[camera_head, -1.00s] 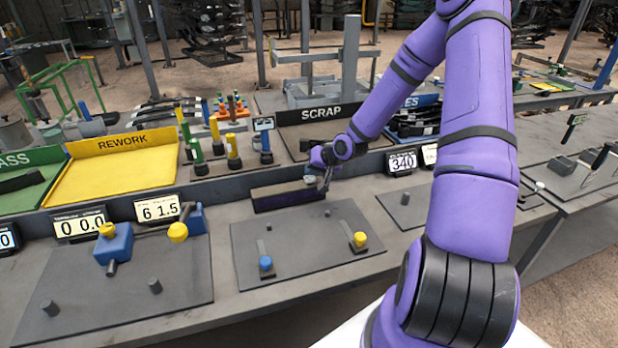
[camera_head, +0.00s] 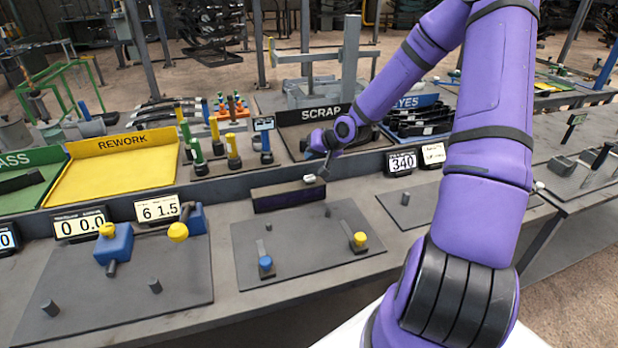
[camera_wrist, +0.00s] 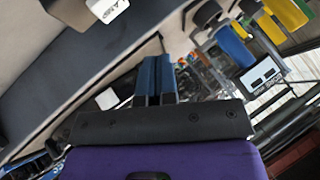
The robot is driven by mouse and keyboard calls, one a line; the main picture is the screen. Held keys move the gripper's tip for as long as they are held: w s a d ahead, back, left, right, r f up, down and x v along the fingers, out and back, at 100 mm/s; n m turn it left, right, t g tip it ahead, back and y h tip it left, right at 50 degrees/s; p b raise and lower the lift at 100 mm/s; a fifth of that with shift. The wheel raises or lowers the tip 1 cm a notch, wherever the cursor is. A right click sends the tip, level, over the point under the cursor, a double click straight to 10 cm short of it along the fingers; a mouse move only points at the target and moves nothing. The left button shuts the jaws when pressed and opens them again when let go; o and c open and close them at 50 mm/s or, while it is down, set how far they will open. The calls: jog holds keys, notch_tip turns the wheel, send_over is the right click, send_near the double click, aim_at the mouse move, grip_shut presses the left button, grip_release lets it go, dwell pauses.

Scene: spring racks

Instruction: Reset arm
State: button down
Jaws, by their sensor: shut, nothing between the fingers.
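My gripper (camera_head: 315,178) is at the end of my purple arm, above the workbench near the dark block in front of the scrap bin. In the wrist view its two blue fingers (camera_wrist: 155,80) are together with nothing between them. The fingertips are small in the head view. No object is held.
The bench carries a dark plate (camera_head: 305,265) with blue and yellow knobs, and a left plate with a blue fixture (camera_head: 113,243). A long dark block (camera_head: 289,195) lies behind the middle plate. Behind are the yellow rework tray (camera_head: 62,190), scrap bin (camera_head: 293,136) and several coloured tools. A 340 display (camera_head: 402,162) stands at right.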

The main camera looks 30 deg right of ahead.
jog(key=shift+r, duration=0.55)
jog(key=s+a+r+n+g+h, duration=0.25)
jog(key=s+a+r, duration=0.25)
jog(key=s+r, duration=0.4)
jog(key=s+a+r+n+g+h, duration=0.1)
jog(key=s+a+r+h, duration=0.4)
jog(key=r, duration=0.6)
jog(key=s+a+r+y, duration=0.2)
jog(key=s+a+r, duration=0.1)
jog(key=s, duration=0.7)
jog(key=s+a+r+n+y, duration=0.1)
jog(key=s+a+r+y, duration=0.1)
jog(key=s+r, duration=0.3)
jog(key=s+a, duration=0.1)
jog(key=s, duration=0.3)
jog(key=shift+s+r, duration=0.15)
jog(key=shift+s, duration=0.25)
jog(key=shift+d+n, duration=0.1)
jog(key=shift+n, duration=0.15)
